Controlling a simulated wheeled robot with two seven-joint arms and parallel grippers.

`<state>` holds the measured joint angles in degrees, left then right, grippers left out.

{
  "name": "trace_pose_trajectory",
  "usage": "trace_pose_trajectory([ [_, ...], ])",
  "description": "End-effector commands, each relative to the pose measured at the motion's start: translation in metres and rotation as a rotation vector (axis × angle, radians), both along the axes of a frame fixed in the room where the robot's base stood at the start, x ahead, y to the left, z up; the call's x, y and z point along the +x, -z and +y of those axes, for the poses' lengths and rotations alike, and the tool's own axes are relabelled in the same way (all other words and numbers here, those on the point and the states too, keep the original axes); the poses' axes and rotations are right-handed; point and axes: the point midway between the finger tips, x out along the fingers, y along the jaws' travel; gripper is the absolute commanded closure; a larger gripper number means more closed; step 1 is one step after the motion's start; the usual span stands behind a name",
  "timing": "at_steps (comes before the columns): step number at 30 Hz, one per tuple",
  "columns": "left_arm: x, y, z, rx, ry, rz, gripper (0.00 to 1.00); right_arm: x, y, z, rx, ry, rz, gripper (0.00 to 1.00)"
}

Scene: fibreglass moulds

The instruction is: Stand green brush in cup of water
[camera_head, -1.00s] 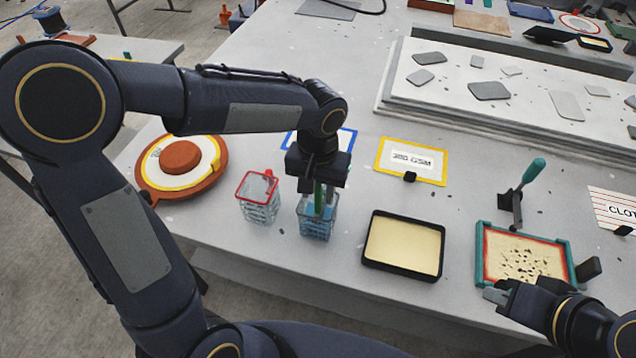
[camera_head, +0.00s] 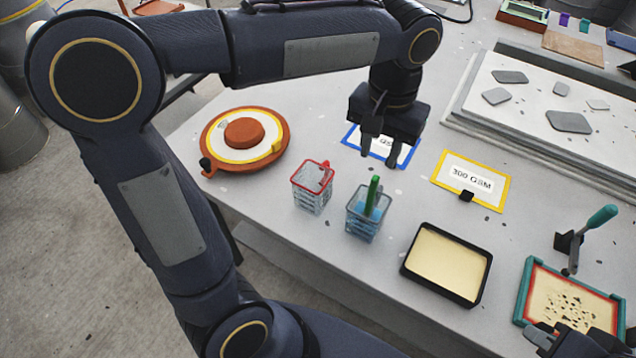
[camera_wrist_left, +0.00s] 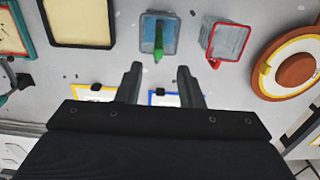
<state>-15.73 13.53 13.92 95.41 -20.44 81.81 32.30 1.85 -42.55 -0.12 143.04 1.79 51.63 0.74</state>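The green brush (camera_head: 372,193) stands in the clear cup of blue water (camera_head: 363,222), its handle sticking up above the rim with a slight lean. In the left wrist view the brush (camera_wrist_left: 158,42) shows inside the cup (camera_wrist_left: 148,22). My left gripper (camera_head: 380,158) is open and empty, above the table behind the cup and apart from the brush. Its two fingers (camera_wrist_left: 160,72) are spread in the left wrist view with nothing between them. My right gripper (camera_head: 545,338) is partly cut off at the lower right by the framed tray; its opening is unclear.
A red-rimmed cup (camera_head: 312,199) stands left of the water cup. A black-rimmed tray (camera_head: 408,268) is to its right, with a teal-framed tray (camera_head: 522,290) beyond. Blue-edged (camera_head: 351,137) and yellow-edged (camera_head: 438,180) cards lie behind. A round orange mould (camera_head: 280,132) is at left.

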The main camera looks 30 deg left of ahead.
Motion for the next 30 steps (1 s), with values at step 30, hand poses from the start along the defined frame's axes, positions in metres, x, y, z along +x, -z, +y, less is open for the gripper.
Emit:
trace_pose_trajectory([
  [30,-0.158,0.059,0.088,-0.368,-0.18,-0.463,0.66,0.0,0.0,0.0,0.0,0.0,0.0,1.0],
])
